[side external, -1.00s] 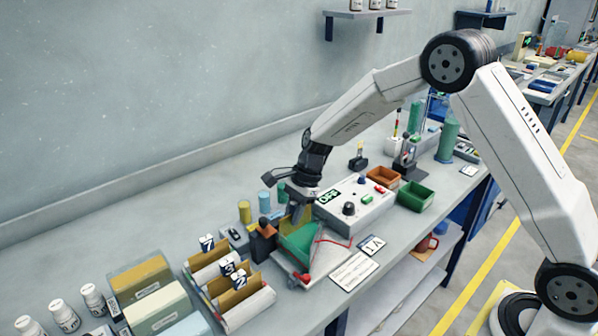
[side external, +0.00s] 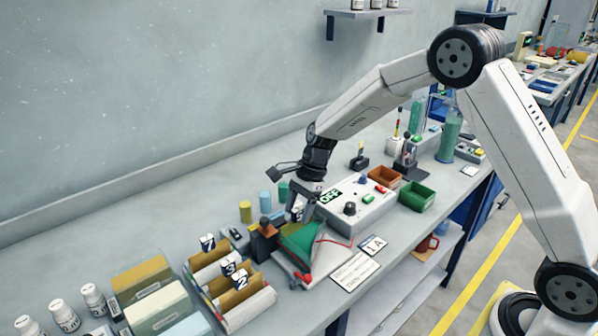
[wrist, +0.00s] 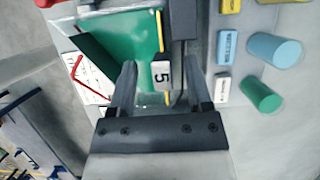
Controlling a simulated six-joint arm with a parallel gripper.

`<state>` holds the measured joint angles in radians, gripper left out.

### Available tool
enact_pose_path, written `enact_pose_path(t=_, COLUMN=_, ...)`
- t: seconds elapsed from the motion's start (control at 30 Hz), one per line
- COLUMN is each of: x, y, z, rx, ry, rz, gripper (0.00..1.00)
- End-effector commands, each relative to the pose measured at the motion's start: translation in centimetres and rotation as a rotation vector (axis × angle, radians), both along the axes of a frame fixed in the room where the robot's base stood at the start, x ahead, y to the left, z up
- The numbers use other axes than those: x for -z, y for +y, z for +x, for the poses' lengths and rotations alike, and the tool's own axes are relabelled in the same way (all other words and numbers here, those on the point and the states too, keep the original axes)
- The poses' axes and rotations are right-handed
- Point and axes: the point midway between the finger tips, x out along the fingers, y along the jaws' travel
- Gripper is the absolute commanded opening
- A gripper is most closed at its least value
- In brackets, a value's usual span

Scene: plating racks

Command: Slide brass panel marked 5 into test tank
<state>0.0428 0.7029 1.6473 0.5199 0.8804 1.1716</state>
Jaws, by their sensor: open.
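The test tank (side external: 305,248) is a clear, wedge-shaped vessel of green liquid near the front of the bench. It also shows in the wrist view (wrist: 125,45). The brass panel marked 5 appears there as a thin yellow edge (wrist: 161,32) along the tank's side, with its white 5 tag (wrist: 162,75) on top. Most of the panel is hidden, and I cannot tell how deep it sits. My gripper (wrist: 158,72) is open, its fingers on either side of the tag with visible gaps. In the side view my gripper (side external: 301,207) is just above the tank.
A rack (side external: 262,302) holds brass panels tagged 7, 3 and 2 at left. A dark post with an orange top (side external: 264,240) stands beside the tank. A grey power box marked OFF (side external: 365,212) is behind right. A red lead (side external: 335,241) crosses the tank's front side.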

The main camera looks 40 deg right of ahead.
Motion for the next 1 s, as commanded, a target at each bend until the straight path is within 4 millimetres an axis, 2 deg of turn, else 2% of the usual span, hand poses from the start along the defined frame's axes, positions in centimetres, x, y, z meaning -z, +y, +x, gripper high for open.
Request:
enact_pose_path(t=0.2, x=-3.5, y=-1.2, z=0.2, rx=-0.002, ry=-0.015, rz=0.004, gripper=0.64)
enact_pose_path(t=0.4, x=-5.5, y=-1.8, z=0.2, rx=-0.004, ry=-0.018, rz=0.008, gripper=0.64)
enact_pose_path(t=0.6, x=-6.2, y=-2.0, z=0.2, rx=-0.005, ry=-0.019, rz=0.008, gripper=0.64)
enact_pose_path(t=1.0, x=-6.3, y=-2.0, z=0.2, rx=-0.005, ry=-0.019, rz=0.009, gripper=0.64)
